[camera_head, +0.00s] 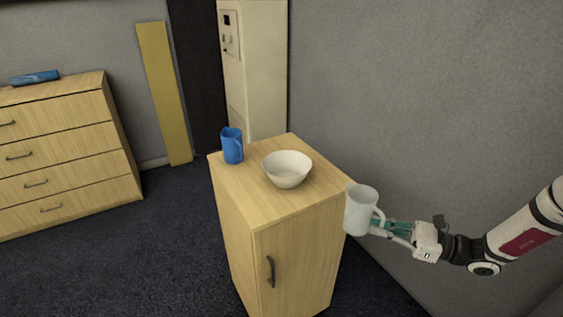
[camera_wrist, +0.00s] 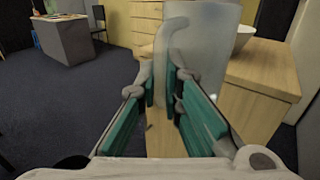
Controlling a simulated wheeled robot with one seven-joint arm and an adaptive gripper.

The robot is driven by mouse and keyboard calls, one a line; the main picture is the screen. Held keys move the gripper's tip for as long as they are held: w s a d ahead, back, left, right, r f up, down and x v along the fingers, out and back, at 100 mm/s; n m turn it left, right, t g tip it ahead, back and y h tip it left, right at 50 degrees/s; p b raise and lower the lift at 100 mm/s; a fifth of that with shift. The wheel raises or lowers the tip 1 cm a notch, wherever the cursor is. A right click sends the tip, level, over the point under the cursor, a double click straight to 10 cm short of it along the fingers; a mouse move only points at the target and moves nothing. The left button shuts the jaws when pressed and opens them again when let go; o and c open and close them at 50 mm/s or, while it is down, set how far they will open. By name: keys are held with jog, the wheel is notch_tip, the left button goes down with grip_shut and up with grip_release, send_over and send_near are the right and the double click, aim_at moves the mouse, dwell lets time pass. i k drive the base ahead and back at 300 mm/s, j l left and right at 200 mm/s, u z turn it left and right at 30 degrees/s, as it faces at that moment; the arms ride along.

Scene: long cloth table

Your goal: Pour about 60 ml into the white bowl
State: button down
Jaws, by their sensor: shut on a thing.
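The white bowl (camera_head: 287,170) stands upright on top of a small wooden cabinet. A whitish translucent jug with a handle (camera_head: 360,211) is held upright by my gripper (camera_head: 385,228), just off the cabinet's right front edge. The jug is to the right of the bowl and apart from it. In the wrist view, my gripper (camera_wrist: 170,100) is shut on the jug's handle, with the jug body (camera_wrist: 205,50) just beyond the fingers. Part of the bowl (camera_wrist: 244,36) shows behind the jug. I cannot tell how much liquid the jug holds.
A grey wall (camera_head: 430,90) rises behind and to the right. A wooden drawer chest (camera_head: 60,155) stands at the left, with open dark floor between.

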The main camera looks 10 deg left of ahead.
aim_at(286, 169)
jog(key=i+j, duration=0.1)
jog(key=j, duration=0.35)
jog(key=i+j, duration=0.1)
jog(key=j, duration=0.75)
jog(key=i, duration=0.05)
